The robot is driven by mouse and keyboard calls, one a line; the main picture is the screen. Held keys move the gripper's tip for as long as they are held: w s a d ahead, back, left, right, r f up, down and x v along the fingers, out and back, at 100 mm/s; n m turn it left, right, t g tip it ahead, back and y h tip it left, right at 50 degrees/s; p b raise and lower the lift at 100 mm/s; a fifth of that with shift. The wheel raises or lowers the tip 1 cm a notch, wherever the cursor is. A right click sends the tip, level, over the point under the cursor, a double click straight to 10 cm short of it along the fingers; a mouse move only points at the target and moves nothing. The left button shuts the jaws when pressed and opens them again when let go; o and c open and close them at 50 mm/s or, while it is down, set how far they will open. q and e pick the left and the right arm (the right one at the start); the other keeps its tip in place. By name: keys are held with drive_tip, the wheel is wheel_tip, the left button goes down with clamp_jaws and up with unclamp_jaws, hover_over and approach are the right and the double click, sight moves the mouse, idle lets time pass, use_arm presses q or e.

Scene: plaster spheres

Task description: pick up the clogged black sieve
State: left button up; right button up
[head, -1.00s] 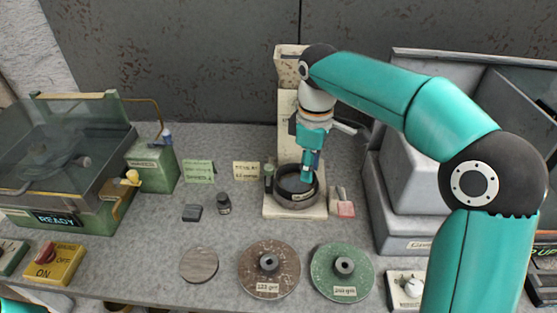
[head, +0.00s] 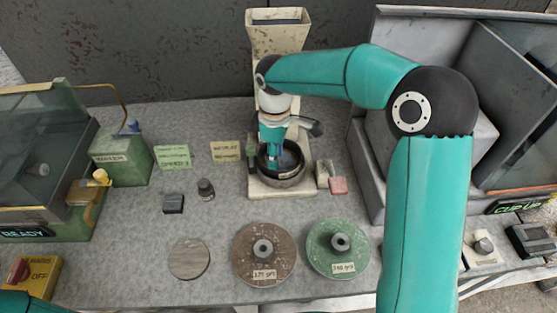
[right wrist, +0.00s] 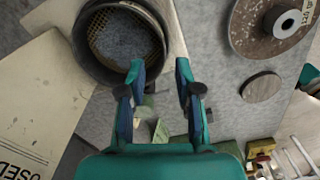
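The black sieve (head: 293,164) is a round dark ring on the pale base of the hopper stand in the head view. In the right wrist view the sieve (right wrist: 122,36) is at upper left, with yellowish mesh largely covered by grey material. My right gripper (head: 271,161) is over the sieve's left part in the head view and hides some of it. In the right wrist view the right gripper (right wrist: 159,67) is open and empty. One fingertip overlaps the sieve's rim and the other is outside it; contact cannot be told. My left gripper is not in view.
The pale hopper stand (head: 275,38) rises behind the sieve. Brown (head: 265,270) and green (head: 340,262) discs lie in front. A large grey bin (head: 368,190) stands at right.

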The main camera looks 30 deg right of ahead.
sight(280, 159)
drive_tip(key=shift+a+f+p, duration=0.1)
drive_tip(key=shift+f+p, duration=0.55)
drive_tip(key=shift+f, duration=2.4)
clamp_jaws()
